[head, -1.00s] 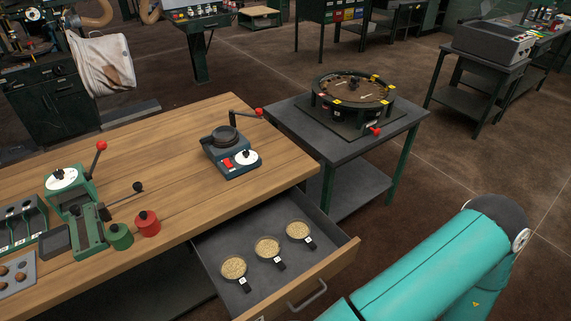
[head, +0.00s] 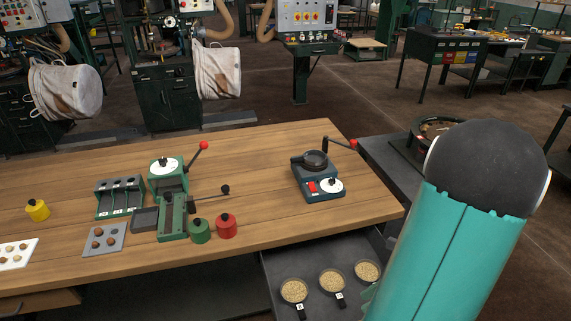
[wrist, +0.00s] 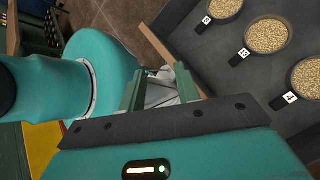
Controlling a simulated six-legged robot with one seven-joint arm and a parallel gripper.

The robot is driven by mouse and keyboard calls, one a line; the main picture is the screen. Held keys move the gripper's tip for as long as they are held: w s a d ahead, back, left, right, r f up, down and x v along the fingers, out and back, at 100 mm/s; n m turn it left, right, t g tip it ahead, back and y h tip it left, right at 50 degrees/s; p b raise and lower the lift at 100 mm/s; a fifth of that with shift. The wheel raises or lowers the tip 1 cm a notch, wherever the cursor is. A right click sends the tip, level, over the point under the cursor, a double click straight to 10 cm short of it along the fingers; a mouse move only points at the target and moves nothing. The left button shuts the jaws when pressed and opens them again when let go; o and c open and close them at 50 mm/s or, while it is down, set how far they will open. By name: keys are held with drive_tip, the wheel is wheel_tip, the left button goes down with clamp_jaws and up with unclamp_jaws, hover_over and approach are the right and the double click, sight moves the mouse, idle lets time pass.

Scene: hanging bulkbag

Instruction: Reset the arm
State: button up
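My teal arm (head: 455,235) rises at the right of the head view, with its dark rounded joint uppermost. My gripper is outside the head view. In the wrist view my gripper (wrist: 159,84) shows two green fingers spread apart, so it is open. A whitish shape shows between and beyond the fingers; I cannot tell what it is, and nothing looks clamped. The open drawer (head: 345,253) lies close to my arm in the head view. Its dark floor (wrist: 205,58) and several grain-filled cups, including one cup (wrist: 266,36), show at the right of the wrist view.
The wooden bench (head: 270,165) carries a blue-grey device (head: 318,178), a green press (head: 170,200), a red pot (head: 227,226) and a green pot (head: 200,231). A grey side table (head: 385,160) is partly behind my arm. White bags (head: 217,72) hang at the back.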

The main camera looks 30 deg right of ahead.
drive_tip(key=w+a+r+n+g+h, duration=0.3)
drive_tip(key=w+a+r+n+h, duration=0.3)
drive_tip(key=w+a+r+n, duration=0.65)
drive_tip(key=s+a+r+n+t+h, duration=0.2)
drive_tip(key=a+r+n+t, duration=0.2)
drive_tip(key=a+r+n, duration=0.5)
drive_tip(key=a+n, duration=0.1)
drive_tip(key=n, duration=0.6)
drive_tip(key=shift+s+a+r+t+h, duration=0.2)
drive_tip(key=shift+a+t+h, duration=0.2)
drive_tip(key=shift+s+d, duration=0.1)
